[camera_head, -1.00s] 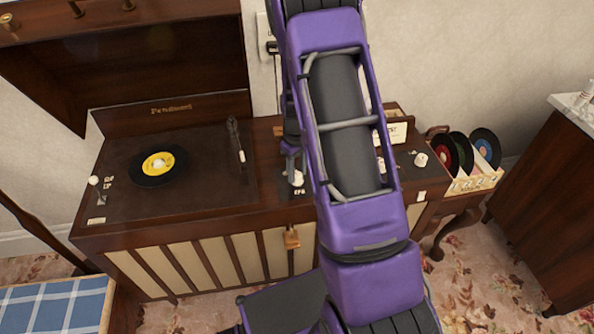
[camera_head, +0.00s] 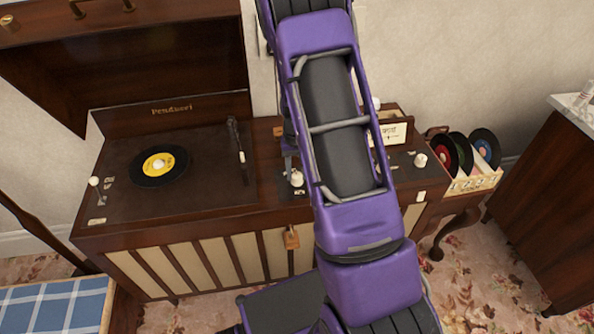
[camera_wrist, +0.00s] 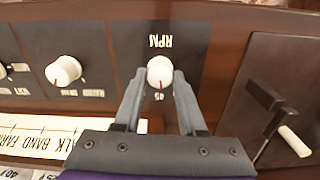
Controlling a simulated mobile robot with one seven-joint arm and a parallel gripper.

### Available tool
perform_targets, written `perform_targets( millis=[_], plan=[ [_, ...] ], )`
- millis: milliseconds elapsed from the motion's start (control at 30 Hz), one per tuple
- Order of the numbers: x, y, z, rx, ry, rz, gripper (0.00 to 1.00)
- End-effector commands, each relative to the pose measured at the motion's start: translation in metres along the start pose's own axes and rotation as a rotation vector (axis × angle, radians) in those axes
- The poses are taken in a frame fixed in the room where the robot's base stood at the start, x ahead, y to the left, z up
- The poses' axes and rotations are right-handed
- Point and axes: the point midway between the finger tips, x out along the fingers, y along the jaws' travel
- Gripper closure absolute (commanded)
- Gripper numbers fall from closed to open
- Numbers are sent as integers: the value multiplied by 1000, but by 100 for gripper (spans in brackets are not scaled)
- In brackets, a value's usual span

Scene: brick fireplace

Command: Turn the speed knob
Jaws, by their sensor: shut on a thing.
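The speed knob (camera_wrist: 160,72) is a small round white knob on a dark panel, with "RPM" printed on one side and "45" on the other. Its red pointer mark lies on the "45" side. My gripper (camera_wrist: 159,78) is shut on it, with one grey finger on each side. In the head view, the speed knob (camera_head: 297,178) shows just left of my purple arm, which hides much of the control panel.
The record player cabinet (camera_head: 205,213) carries a black record with a yellow label (camera_head: 160,164) at its left. Another white knob (camera_wrist: 63,71) sits beside the speed knob. The tone arm (camera_wrist: 290,138) is on the other side. A record crate (camera_head: 475,183) stands right.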

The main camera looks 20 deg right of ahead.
Motion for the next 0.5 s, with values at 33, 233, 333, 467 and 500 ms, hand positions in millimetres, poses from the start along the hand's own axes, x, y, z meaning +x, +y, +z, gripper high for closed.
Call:
perform_targets(
  millis=[33, 233, 333, 467, 500],
  plan=[
    [0, 0, 0, 26, -1, 0, 100],
    [0, 0, 0, 112, -1, 0, 100],
    [0, 0, 0, 136, -1, 0, 100],
    [0, 0, 0, 152, -1, 0, 100],
    [0, 0, 0, 154, -1, 0, 100]
  ],
)
